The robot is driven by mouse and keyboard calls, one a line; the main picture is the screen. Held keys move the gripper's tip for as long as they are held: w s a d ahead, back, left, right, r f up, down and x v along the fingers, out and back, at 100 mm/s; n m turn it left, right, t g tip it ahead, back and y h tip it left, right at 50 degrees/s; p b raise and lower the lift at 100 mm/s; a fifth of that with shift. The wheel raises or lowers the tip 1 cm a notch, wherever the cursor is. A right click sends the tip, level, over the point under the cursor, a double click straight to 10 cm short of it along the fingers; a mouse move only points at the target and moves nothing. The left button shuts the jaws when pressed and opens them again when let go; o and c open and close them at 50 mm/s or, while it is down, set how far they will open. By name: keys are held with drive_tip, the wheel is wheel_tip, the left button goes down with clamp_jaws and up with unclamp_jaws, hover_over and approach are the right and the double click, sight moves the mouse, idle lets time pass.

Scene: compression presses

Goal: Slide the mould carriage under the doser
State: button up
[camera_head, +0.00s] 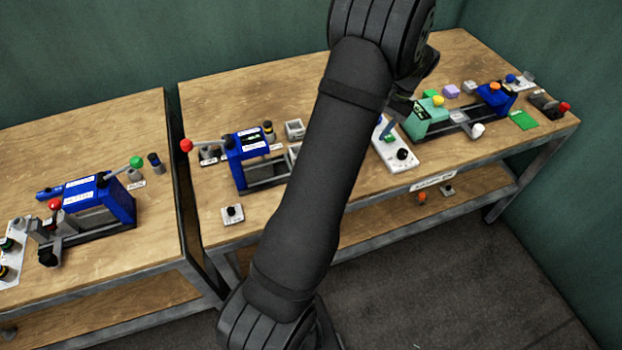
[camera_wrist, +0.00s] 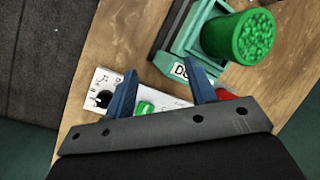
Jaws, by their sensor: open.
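The doser is a teal-green block (camera_head: 428,122) with a yellow knob on top, at the left end of a dark rail on the right bench in the head view. In the wrist view the doser (camera_wrist: 181,71) shows part of its label beside a large green cylinder. A pale grey block (camera_head: 459,116), apparently the mould carriage, sits on the rail between the doser and a blue press (camera_head: 495,98). A white round knob (camera_head: 478,130) stands at the rail's front. My gripper (camera_wrist: 159,66) is open and empty, its two blue fingers over a white control panel next to the doser.
The white panel (camera_wrist: 89,120) has a black knob and a green button. A red part (camera_wrist: 226,95) shows behind the right finger. A green pad (camera_head: 522,120) and a red-knobbed lever (camera_head: 564,106) are at the bench's right. Another blue press (camera_head: 247,158) stands left of my arm.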

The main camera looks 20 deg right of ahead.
drive_tip(key=s+a+f+m+t+y, duration=0.1)
drive_tip(key=s+f+m+y, duration=0.1)
drive_tip(key=s, duration=0.1)
drive_tip(key=s+a+f+m+t+y, duration=0.1)
drive_tip(key=s+a+f+m+y, duration=0.1)
drive_tip(key=s+m, duration=0.1)
drive_tip(key=s+a+f+m+t+y, duration=0.1)
drive_tip(key=s+a+f+m+y, duration=0.1)
drive_tip(key=s+f+m, duration=0.1)
drive_tip(key=shift+s+a, duration=0.1)
drive_tip(key=shift+s, duration=0.8)
drive_tip(key=s+a+f+m+t+y, duration=0.25)
drive_tip(key=s+m+t, duration=0.35)
drive_tip(key=m+t, duration=0.35)
drive_tip(key=x, duration=1.1)
drive_tip(key=f+x, duration=0.1)
drive_tip(key=x, duration=0.5)
drive_tip(key=shift+w+f, duration=0.1)
drive_tip(key=shift+w, duration=0.15)
drive_tip(key=shift+c, duration=0.4)
